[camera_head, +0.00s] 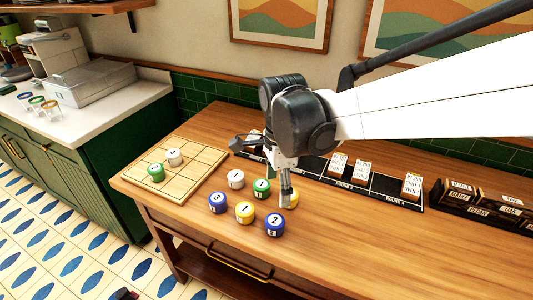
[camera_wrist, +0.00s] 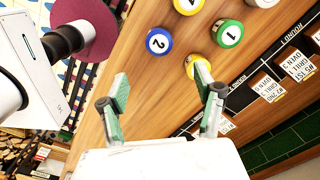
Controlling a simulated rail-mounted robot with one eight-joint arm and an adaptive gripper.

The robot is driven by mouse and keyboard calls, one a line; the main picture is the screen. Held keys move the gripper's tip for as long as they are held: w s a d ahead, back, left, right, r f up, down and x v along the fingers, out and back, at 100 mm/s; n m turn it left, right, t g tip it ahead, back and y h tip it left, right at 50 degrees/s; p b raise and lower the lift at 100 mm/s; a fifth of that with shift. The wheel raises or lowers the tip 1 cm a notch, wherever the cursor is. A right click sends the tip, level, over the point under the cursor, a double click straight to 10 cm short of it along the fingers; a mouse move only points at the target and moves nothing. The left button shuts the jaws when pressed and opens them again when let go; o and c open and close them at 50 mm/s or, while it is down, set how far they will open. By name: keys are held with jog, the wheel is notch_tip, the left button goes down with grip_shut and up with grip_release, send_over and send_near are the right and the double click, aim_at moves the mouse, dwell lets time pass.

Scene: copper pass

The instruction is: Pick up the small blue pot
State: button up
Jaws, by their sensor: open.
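Two blue pots stand on the wooden counter in the head view: one marked 3 (camera_head: 217,203) at left, and one marked 2 (camera_head: 274,225) nearer the front edge. They look alike in size; I cannot tell which is the small one. The pot marked 2 also shows in the wrist view (camera_wrist: 159,41), beyond the gap between my fingers. My gripper (camera_head: 286,198) is above the counter, behind and right of that pot. In the wrist view my gripper (camera_wrist: 163,88) is open, with nothing between its green-padded fingers.
A yellow pot (camera_wrist: 195,68) is partly hidden by one finger. Close by are a green pot (camera_head: 261,188), another yellow pot (camera_head: 245,212) and a white pot (camera_head: 236,179). A grid board (camera_head: 195,190) with two pots is at left. A black card strip (camera_head: 385,183) runs behind; the counter's right front is clear.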

aim_at(275, 220)
jog(key=shift+m, duration=0.4)
jog(key=f, duration=0.9)
jog(key=shift+w+a, duration=0.25)
jog(key=shift+s+f, duration=0.2)
jog(key=shift+f, duration=2.5)
jog(key=shift+c, duration=0.5)
jog(key=c, duration=1.2)
jog(key=shift+r, duration=0.1)
jog(key=shift+c, duration=0.2)
